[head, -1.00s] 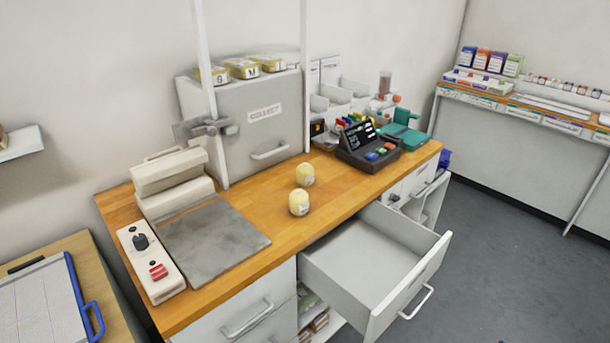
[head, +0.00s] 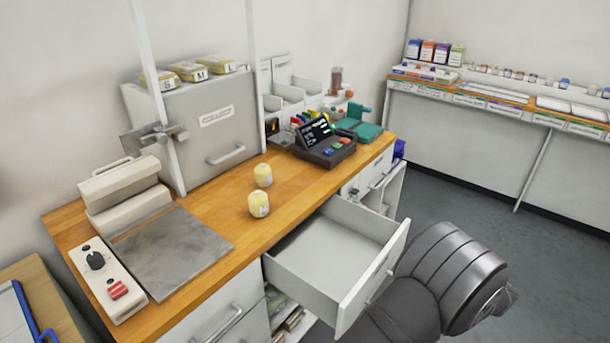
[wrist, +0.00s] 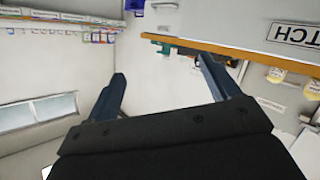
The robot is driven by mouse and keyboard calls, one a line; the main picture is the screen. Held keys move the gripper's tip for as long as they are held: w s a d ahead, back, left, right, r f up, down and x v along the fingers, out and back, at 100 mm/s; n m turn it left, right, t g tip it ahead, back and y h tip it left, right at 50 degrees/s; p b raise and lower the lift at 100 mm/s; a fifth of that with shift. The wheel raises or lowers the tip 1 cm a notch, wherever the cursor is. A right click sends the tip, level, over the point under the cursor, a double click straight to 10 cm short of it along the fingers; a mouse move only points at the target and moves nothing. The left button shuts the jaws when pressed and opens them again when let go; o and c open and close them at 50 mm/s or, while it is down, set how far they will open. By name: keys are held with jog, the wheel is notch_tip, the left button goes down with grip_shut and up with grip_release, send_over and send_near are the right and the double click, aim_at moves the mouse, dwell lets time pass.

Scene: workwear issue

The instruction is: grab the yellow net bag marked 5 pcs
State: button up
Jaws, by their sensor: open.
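Two round yellow bags stand on the wooden counter in the head view, a rear one (head: 263,175) and a front one (head: 259,204). Each has a pale label, too small to read, so I cannot tell which is marked 5 pcs. Two yellow items with white labels, likely these bags, show at the right of the upside-down wrist view, one (wrist: 277,75) and another (wrist: 313,88) near the picture's edge. My gripper (wrist: 160,66) is open with nothing between its fingers, well apart from the bags. It is not visible in the head view.
An open, empty-looking drawer (head: 335,247) juts from the counter (head: 215,210). A grey plate (head: 170,250) lies left of the bags, a dark till (head: 323,148) stands to their right. A grey cabinet (head: 195,120) carrying yellow packs, and a white post (head: 258,80), stand behind.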

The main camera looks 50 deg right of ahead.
jog(key=w+d+r+m+g+h, duration=0.2)
jog(key=w+d+r+g+h, duration=0.15)
jog(key=w+d+r, duration=0.7)
notch_tip(320, 180, up, 8)
jog(key=m+g+y, duration=0.3)
jog(key=m+y, duration=0.1)
jog(key=y, duration=0.5)
send_over(263, 173)
jog(key=s+a, duration=0.3)
jog(key=a, duration=0.2)
jog(key=x, duration=1.6)
jog(key=shift+w+f, duration=0.15)
jog(key=shift+f, duration=0.25)
jog(key=c, duration=1.1)
